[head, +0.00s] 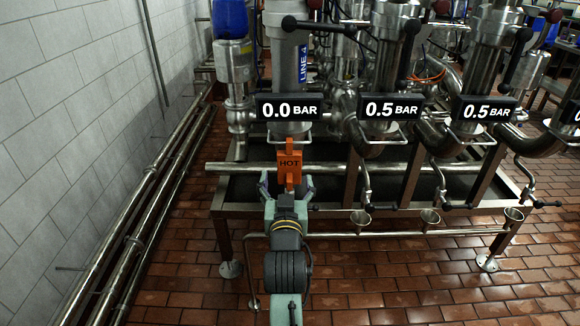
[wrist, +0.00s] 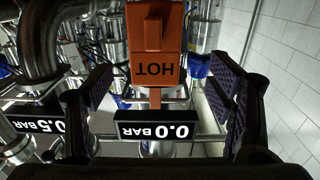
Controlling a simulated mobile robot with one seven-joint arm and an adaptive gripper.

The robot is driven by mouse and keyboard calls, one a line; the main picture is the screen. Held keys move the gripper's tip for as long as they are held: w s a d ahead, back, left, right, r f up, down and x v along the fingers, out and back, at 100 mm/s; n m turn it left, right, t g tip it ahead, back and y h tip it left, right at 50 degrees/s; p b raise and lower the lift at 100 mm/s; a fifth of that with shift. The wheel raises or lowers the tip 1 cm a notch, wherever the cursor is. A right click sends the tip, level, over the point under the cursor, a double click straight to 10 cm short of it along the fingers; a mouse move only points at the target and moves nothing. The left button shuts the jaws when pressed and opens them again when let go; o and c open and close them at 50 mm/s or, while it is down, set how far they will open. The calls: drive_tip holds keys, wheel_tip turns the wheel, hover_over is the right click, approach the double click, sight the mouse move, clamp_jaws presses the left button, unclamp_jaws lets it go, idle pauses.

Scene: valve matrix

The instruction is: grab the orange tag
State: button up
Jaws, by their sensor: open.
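The orange tag (head: 290,164) with the word HOT hangs below the 0.0 BAR display in the head view. In the wrist view, where the scene appears upside down, the orange tag (wrist: 156,45) is at the top centre with its strap running down to the display. My gripper (head: 287,184) is open and reaches up to the tag's lower part in the head view. In the wrist view the two dark fingers of my gripper (wrist: 158,100) stand wide apart on either side of the tag's strap, with clear gaps. I see no contact with the tag.
The 0.0 BAR display (head: 290,107) is just above the tag, with a 0.5 BAR display (head: 391,107) to its right. A steel pipe rail (head: 350,168) crosses behind the tag. Pipes line the tiled wall at left. The brick floor in front is mostly open.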

sight(290, 166)
drive_tip(key=shift+w+r, duration=0.15)
drive_tip(key=shift+w, duration=0.7)
drive_tip(key=w, duration=0.1)
drive_tip(key=w+p, duration=0.1)
drive_tip(key=w, duration=0.1)
drive_tip(key=w+p, duration=0.1)
drive_tip(key=shift+w+d+r, duration=0.15)
drive_tip(key=shift+d, duration=0.2)
drive_tip(key=shift+w, duration=0.5)
drive_tip(key=shift+c, duration=0.5)
drive_tip(key=c, duration=1.1)
drive_tip(key=shift+p, duration=0.3)
drive_tip(key=shift+c, duration=0.2)
